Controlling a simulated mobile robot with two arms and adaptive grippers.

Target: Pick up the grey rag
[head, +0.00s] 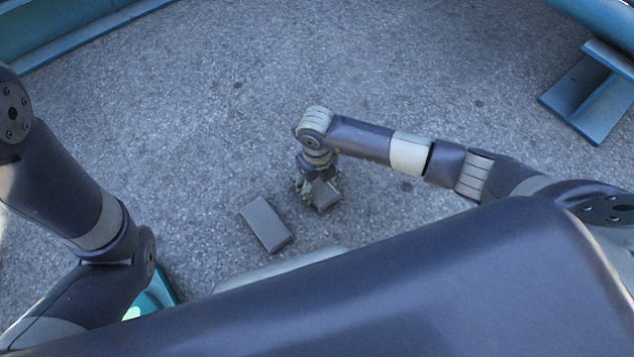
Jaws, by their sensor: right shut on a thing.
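My right gripper (318,196) points down near the middle of the view, low over the paved ground or at it. It is shut on a small grey piece, which I take to be the grey rag (325,194). The fingers hide part of the piece, and I cannot tell whether it touches the ground. My left arm comes in at the left edge, but its gripper is out of view.
A flat grey block (265,224) lies on the ground just left of my right gripper, close beside it. A teal beam with a foot (590,95) stands at the upper right, and another teal beam (70,35) runs along the upper left. The ground between is clear.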

